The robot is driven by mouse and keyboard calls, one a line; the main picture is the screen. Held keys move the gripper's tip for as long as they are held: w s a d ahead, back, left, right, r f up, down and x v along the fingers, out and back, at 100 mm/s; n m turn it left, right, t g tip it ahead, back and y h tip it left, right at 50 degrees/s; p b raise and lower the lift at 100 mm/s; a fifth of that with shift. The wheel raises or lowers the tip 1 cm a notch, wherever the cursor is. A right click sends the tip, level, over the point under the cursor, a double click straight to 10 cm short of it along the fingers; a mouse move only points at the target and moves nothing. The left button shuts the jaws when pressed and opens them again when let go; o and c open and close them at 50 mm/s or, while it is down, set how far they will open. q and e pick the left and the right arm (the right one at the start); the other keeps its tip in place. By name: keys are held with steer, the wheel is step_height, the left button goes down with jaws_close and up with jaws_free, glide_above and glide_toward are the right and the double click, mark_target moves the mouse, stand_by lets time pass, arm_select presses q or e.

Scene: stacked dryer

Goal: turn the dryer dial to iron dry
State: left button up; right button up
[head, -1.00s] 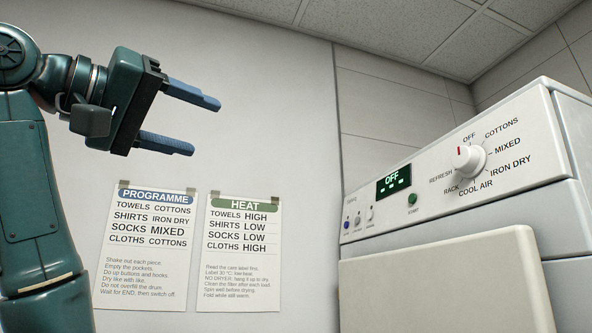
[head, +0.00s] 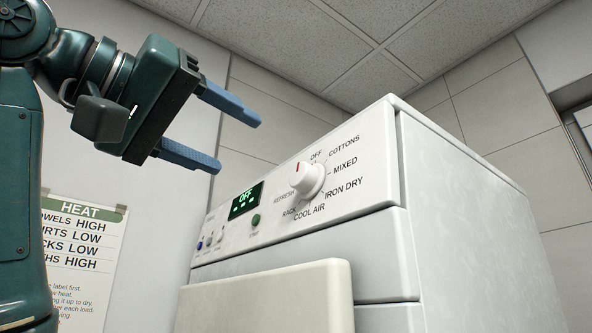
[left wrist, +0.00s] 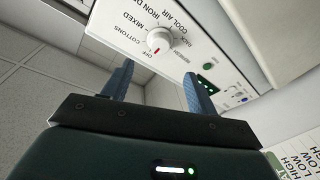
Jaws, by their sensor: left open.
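The dryer dial (head: 308,179) is a round white knob with a red mark on the dryer's (head: 350,228) control panel. Its red mark points up at OFF, and the green display (head: 240,205) reads OFF. The IRON DRY label (head: 344,188) is to the dial's lower right. My left gripper (head: 239,137) is open and empty, up and to the left of the dial and apart from it. In the left wrist view the dial (left wrist: 159,41) shows beyond and between the two blue fingers (left wrist: 158,85), touching neither. My right gripper is not in view.
A green start button (head: 255,220) and several small buttons sit left of the dial. A cream door or panel (head: 265,300) stands below the control panel. A HEAT notice (head: 85,250) hangs on the left wall. The space between gripper and dial looks clear.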

mark_target(298, 176)
arm_select(q)
steer(key=p+x, duration=0.3)
steer(key=x, duration=0.7)
steer(key=shift+w+d, duration=0.2)
steer(key=shift+w, duration=0.1)
steer(key=shift+w+d+f, duration=0.1)
steer(key=shift+w+d, duration=0.2)
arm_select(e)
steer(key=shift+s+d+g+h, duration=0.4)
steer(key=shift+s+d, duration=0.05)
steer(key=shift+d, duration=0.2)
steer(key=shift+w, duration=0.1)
arm_select(q)
steer(key=shift+c, duration=1.4)
steer(key=c, duration=0.7)
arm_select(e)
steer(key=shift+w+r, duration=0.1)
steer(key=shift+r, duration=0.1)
